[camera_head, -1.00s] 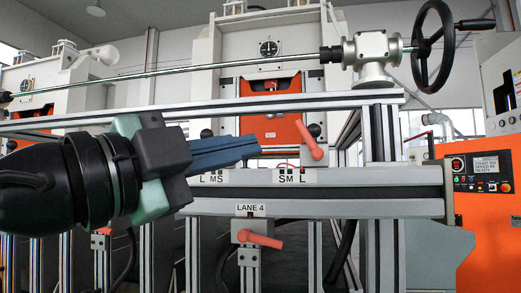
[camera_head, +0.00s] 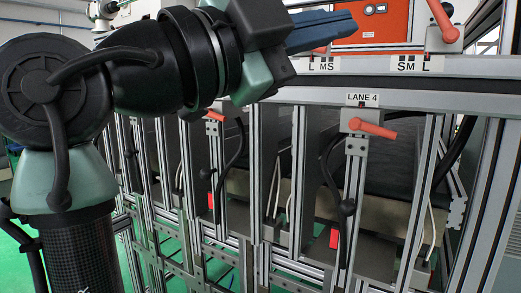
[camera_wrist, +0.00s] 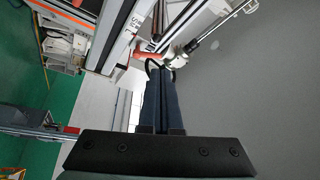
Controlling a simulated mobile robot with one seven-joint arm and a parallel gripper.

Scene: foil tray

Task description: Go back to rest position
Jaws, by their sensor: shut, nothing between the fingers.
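My gripper (camera_head: 345,30) is at the top of the head view, reaching right from my arm. Its blue fingers are together with nothing between them. They lie in front of the upper rail, beside the left "L MS" label (camera_head: 321,65). In the wrist view, the shut fingers (camera_wrist: 160,85) point up the picture, above the black gripper body. I cannot tell from these views whether the fingertips touch anything.
An aluminium frame with a "LANE 4" label (camera_head: 362,99) stands before me. An orange lever (camera_head: 373,129) sticks out below it, and another orange lever (camera_head: 443,22) is at the upper right. Green floor (camera_head: 190,262) shows below. A red part (camera_wrist: 121,54) is near the fingers.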

